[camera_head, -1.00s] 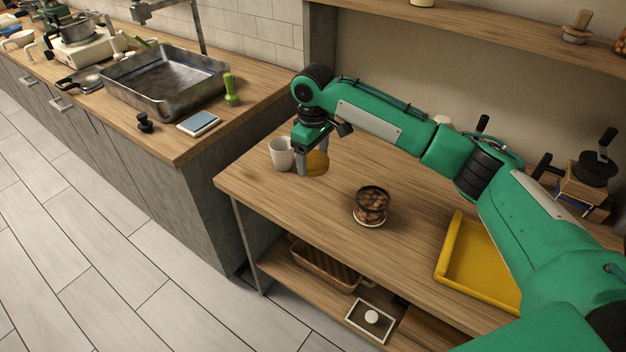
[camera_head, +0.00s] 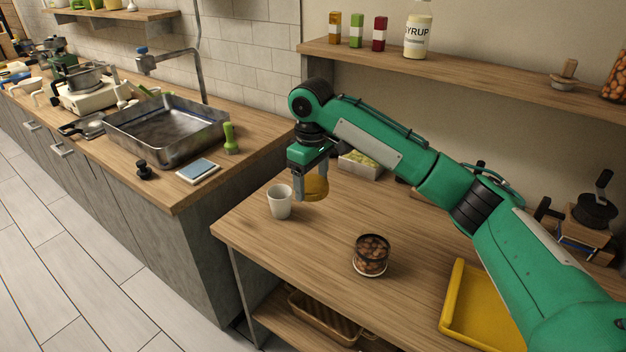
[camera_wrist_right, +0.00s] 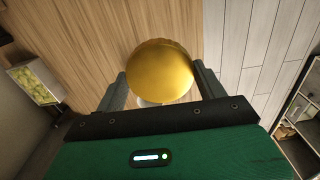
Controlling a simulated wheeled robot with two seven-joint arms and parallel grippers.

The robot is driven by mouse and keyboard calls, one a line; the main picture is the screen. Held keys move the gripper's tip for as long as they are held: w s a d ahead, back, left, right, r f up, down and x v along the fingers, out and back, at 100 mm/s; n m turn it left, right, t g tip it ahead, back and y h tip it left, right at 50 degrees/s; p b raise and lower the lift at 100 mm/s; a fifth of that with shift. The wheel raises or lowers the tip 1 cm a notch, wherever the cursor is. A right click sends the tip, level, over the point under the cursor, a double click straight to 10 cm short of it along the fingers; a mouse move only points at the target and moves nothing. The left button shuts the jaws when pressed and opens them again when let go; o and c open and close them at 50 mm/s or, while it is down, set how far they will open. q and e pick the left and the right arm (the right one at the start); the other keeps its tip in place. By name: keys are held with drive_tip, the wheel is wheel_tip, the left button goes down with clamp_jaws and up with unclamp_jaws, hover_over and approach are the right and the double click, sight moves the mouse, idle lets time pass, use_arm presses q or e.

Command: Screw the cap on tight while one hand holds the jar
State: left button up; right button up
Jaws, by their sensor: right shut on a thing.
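The cap appears as a gold round disc (camera_wrist_right: 160,72) between the fingers of my right gripper (camera_wrist_right: 160,88) in the right wrist view. In the head view my right gripper (camera_head: 310,188) is shut on this gold cap (camera_head: 317,188), held above the table near the white mug. A round clear jar (camera_head: 371,255) with brown nut-like contents stands upright on the table, to the right of and nearer than the gripper. No cap shows on it, and no gripper touches it. My left gripper is not in view.
A white mug (camera_head: 279,202) stands just left of the held cap. A yellow tray (camera_head: 452,318) lies at the right of the wooden table (camera_head: 310,250). A small container (camera_head: 360,165) stands behind the gripper. A shelf (camera_head: 480,76) with bottles runs above. Table around the jar is clear.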

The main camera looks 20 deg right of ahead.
drive_tip(key=s+d+f+m, duration=0.1)
drive_tip(key=s+f+m, duration=0.2)
drive_tip(key=s+f, duration=0.3)
drive_tip(key=s+d+f+m, duration=0.1)
drive_tip(key=s+f+m, duration=0.3)
drive_tip(key=s, duration=1)
wheel_tip(320, 180, down, 3)
drive_tip(key=shift+s+f, duration=0.1)
drive_tip(key=shift+s, duration=0.3)
